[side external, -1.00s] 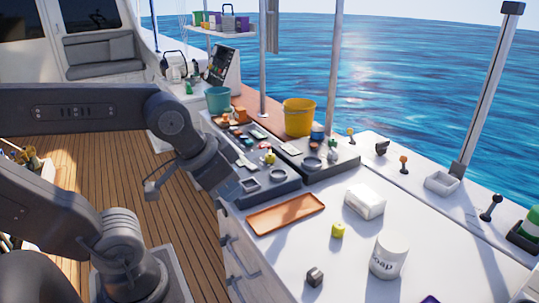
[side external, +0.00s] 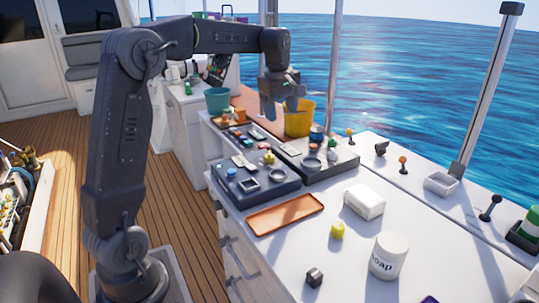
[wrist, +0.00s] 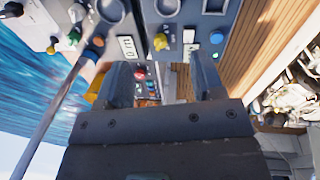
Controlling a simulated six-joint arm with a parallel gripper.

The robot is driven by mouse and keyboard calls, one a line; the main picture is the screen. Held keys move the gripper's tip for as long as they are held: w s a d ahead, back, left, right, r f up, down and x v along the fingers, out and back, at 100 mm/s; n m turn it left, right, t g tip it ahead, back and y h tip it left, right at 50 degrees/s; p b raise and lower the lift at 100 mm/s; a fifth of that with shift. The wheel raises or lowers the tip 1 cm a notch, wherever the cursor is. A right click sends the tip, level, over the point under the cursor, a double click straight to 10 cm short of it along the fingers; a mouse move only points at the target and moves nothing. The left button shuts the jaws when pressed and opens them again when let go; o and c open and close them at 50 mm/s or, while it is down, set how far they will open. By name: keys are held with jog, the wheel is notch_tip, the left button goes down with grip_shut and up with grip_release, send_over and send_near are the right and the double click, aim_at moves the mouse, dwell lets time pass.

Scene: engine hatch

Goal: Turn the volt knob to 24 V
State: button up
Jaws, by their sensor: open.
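A grey control panel (side external: 275,184) on the white counter carries a small yellow knob (side external: 268,157), also in the wrist view (wrist: 161,41), between white displays. I cannot read which knob is the volt knob or what it is set to. My gripper (side external: 268,116) hangs pointing down above the far part of the panels, in front of the yellow bucket. In the wrist view its two fingers (wrist: 162,76) stand apart with nothing between them. The yellow knob shows just past the fingertips, not touched.
A second panel (side external: 343,162) stands to the right. A yellow bucket (side external: 299,124) and a teal bucket (side external: 217,100) are close by. An orange tray (side external: 286,214), white box (side external: 365,202) and soap container (side external: 388,257) lie on the near counter. A metal post (side external: 334,85) stands behind.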

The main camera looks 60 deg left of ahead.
aim_at(269, 153)
jog(key=w+a+f+n+g, duration=0.1)
jog(key=w+a+f+n, duration=0.1)
jog(key=a+f+n, duration=0.3)
jog(key=w+a+f+n, duration=0.2)
jog(key=a+n, duration=0.1)
jog(key=a, duration=0.5)
jog(key=shift+h, duration=0.3)
notch_tip(269, 153, down, 14)
jog(key=shift+d, duration=0.1)
jog(key=shift+c, duration=0.3)
jog(key=c, duration=0.8)
